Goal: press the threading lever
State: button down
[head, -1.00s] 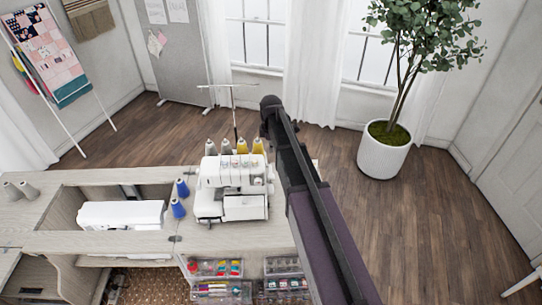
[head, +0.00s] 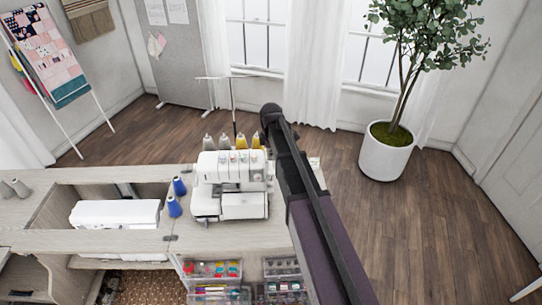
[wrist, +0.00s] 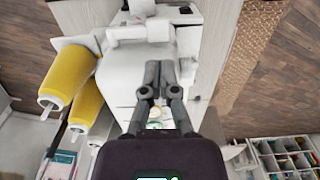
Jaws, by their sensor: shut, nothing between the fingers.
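The white overlocker sewing machine (head: 231,187) stands on the cabinet top, with grey and yellow thread cones behind it. It also shows in the wrist view (wrist: 122,72), below my gripper (wrist: 161,68). My gripper's dark fingers are together and empty, pointing over the white machine body; I cannot tell whether they touch it. The threading lever cannot be made out in either view. In the head view my arm runs along the machine's right side, and my gripper is not visible there.
Yellow thread cones (wrist: 68,78) are close to the left of my gripper in the wrist view. Blue spools (head: 175,207) stand left of the overlocker. A second white machine (head: 115,213) sits in the cabinet opening. Clear drawers (head: 212,269) hold supplies in front. The right floor is open.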

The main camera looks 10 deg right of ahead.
aim_at(271, 172)
jog(key=shift+f+b, duration=3.05)
jog(key=shift+f, duration=0.3)
jog(key=shift+a, duration=0.1)
